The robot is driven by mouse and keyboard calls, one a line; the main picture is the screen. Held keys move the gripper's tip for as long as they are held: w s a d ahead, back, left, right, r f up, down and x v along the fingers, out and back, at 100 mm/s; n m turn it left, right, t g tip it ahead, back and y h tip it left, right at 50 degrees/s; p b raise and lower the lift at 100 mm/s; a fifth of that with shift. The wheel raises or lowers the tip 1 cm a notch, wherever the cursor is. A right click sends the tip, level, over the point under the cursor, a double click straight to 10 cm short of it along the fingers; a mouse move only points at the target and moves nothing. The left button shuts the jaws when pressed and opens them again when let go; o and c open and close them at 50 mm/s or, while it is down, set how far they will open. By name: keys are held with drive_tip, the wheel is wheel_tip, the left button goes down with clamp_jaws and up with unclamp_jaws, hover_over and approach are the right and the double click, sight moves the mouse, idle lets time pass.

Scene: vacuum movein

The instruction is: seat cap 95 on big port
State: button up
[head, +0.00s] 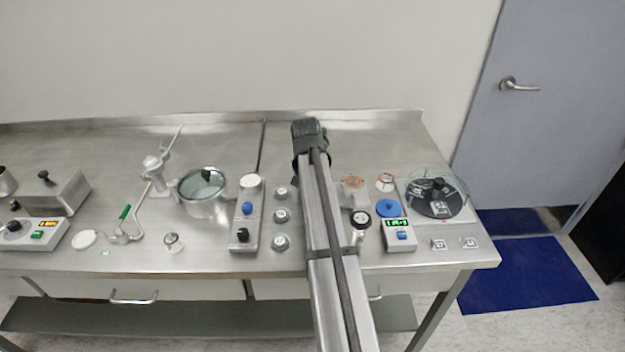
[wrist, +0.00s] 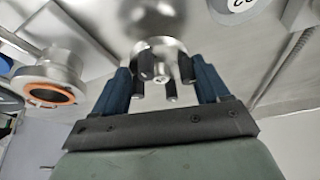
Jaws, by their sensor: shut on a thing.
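My gripper (wrist: 163,85) shows in the wrist view with its two blue fingers on either side of a metal piece with several black prongs (wrist: 160,52). It is shut on this piece, whose number I cannot read. In the head view my gripper (head: 308,130) is over the back middle of the bench, and my arm hides what it holds. A port with an orange ring (head: 352,183) stands right of my arm, and a smaller orange-ringed one (head: 385,180) is beside it. An orange-ringed port also shows at the left of the wrist view (wrist: 48,92), apart from the held piece.
Several small knobbed pieces (head: 281,215) stand in a column left of my arm. A pot with a glass lid (head: 203,188) is farther left. A blue-knobbed meter (head: 397,232) and a round black carousel (head: 438,197) are at the right. The back of the bench (head: 372,140) is clear.

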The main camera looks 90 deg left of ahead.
wheel_tip(320, 180, up, 7)
drive_tip(key=shift+f, duration=0.1)
drive_tip(key=shift+w+r, duration=0.2)
drive_tip(key=shift+r, duration=0.1)
drive_tip(key=w+d+r+n+g, duration=0.1)
drive_tip(key=w+d+r+n, duration=0.1)
drive_tip(key=w, duration=0.3)
drive_tip(key=w+d+r+n+g, duration=0.1)
drive_tip(key=w+d+r+n, duration=0.1)
drive_tip(key=w, duration=0.4)
drive_tip(key=shift+d+r+n, duration=0.15)
drive_tip(key=shift+d+n, duration=0.15)
drive_tip(key=shift+n, duration=0.2)
drive_tip(key=shift+f, duration=3.15)
drive_tip(key=shift+f, duration=0.55)
